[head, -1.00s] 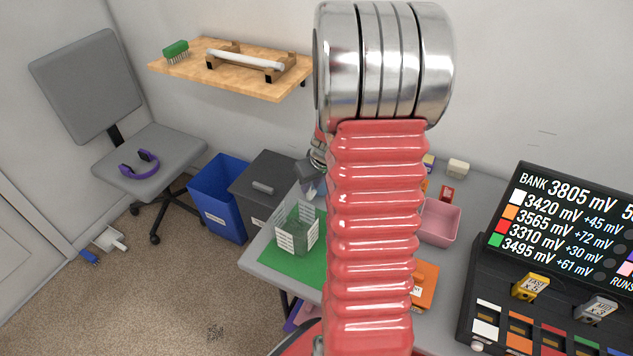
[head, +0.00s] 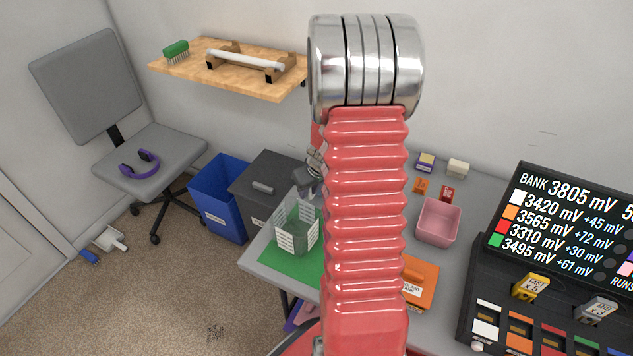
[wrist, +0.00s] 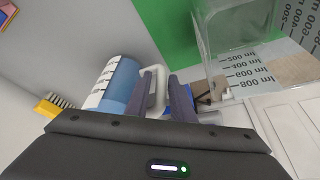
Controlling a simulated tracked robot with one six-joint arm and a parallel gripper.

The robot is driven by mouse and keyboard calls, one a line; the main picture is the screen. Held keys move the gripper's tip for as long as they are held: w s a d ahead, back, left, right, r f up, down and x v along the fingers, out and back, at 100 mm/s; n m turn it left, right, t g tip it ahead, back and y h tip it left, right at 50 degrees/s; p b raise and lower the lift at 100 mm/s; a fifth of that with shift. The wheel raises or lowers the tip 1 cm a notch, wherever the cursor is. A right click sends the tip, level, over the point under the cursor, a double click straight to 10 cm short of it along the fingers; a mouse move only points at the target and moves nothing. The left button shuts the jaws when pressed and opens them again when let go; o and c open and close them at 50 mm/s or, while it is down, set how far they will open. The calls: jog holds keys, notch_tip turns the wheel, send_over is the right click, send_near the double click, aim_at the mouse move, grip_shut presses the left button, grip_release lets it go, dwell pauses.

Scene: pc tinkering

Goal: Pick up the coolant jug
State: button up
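The coolant jug (wrist: 118,82) shows in the wrist view as a container with blue liquid, a white scale strip and a white loop handle (wrist: 158,82). My gripper (wrist: 162,76) is open, its two dark fingers on either side of the handle, with a gap between them. I cannot tell whether either finger touches the handle. In the head view my gripper (head: 308,182) is small above the back of the table, beside my red arm. I cannot make out the jug there; my arm covers much of that area.
A clear measuring container (head: 297,228) stands on the green mat (head: 285,262), left of my arm; it also shows in the wrist view (wrist: 235,60). A pink bin (head: 438,222) and an orange box (head: 420,282) lie right of my arm. A wooden shelf (head: 290,85) hangs above.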

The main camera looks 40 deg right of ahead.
jog(key=shift+c, duration=0.5)
grip_shut()
jog(key=shift+r, duration=0.1)
notch_tip(320, 180, up, 10)
jog(key=shift+f, duration=0.1)
dwell(0.6)
dwell(0.4)
